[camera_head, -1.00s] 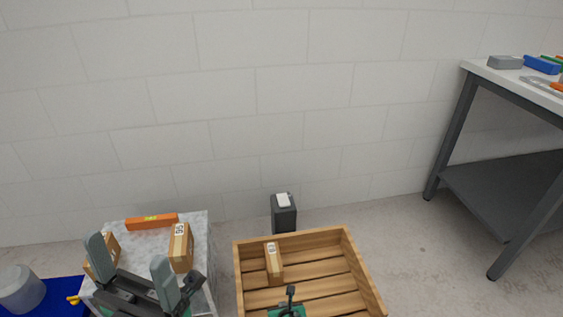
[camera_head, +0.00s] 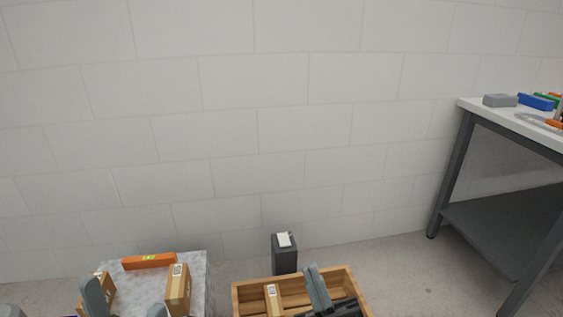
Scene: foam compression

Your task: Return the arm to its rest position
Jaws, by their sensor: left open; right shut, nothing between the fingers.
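My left gripper (camera_head: 124,300) is at the bottom left, in front of the marbled grey-topped stand (camera_head: 199,275). Its two grey fingers are apart and partly cut off by the picture's lower edge. No object shows held in it. My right gripper (camera_head: 315,283) is at the bottom centre, in front of the wooden crate (camera_head: 246,291). Its grey fingers are together with nothing between them, and it hides part of the crate's inside. Most of both arms is out of view.
Two cardboard boxes, one at the right (camera_head: 179,287) and one at the left (camera_head: 109,290), and an orange bar (camera_head: 149,261) are on the stand. Another box (camera_head: 272,297) is in the crate. A dark bin (camera_head: 285,258) stands behind it. A workbench (camera_head: 475,103) is at right.

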